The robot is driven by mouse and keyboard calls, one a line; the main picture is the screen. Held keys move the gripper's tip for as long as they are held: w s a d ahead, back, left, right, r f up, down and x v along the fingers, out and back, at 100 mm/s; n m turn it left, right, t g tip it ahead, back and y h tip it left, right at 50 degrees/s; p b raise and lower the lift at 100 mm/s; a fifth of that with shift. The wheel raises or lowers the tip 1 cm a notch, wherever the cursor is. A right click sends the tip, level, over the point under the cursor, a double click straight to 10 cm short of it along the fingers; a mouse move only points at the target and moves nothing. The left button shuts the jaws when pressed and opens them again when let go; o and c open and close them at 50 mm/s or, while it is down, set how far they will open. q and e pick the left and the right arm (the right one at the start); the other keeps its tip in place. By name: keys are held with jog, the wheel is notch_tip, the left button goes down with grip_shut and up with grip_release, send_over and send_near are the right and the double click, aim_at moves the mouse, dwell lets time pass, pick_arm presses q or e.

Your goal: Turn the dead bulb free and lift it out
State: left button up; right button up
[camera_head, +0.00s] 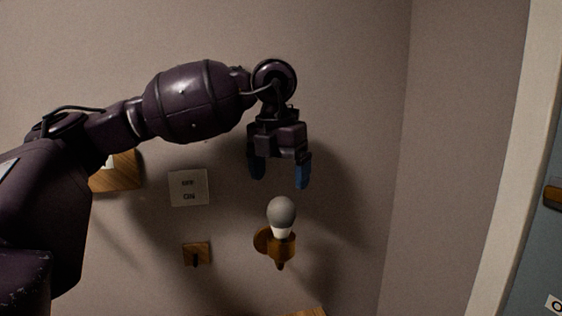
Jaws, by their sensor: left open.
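A grey bulb (281,211) with a pale lower neck stands upright in a brown wall socket (280,246). My left gripper (280,175) points down above the bulb, its two blue fingertips spread apart with nothing between them. In the picture the fingertips end a little above the bulb's top, and they do not touch it. How far the gripper stands from the wall compared with the bulb is hard to tell. My right gripper does not show.
A white sign (189,188) marked OFF and ON is on the wall, above a small wooden switch plate (196,254) with a dark lever. A wooden block (119,172) sits partly behind my left arm. A blue-grey door (540,245) is at the right.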

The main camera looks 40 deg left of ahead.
aim_at(282, 212)
pick_arm(q)
jog(key=f, duration=0.5)
jog(key=w+f, duration=0.1)
jog(key=f, duration=0.1)
jog(key=shift+f+p, duration=0.25)
jog(key=shift+p, duration=0.05)
jog(key=shift+f, duration=0.6)
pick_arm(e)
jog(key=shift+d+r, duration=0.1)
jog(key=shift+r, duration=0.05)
pick_arm(q)
jog(key=shift+w, duration=0.1)
jog(key=shift+c, duration=0.2)
jog(key=c, duration=0.7)
jog(key=shift+a, duration=0.1)
jog(key=shift+c, duration=1.4)
jog(key=shift+n+b, duration=0.4)
jog(key=shift+n, duration=0.7)
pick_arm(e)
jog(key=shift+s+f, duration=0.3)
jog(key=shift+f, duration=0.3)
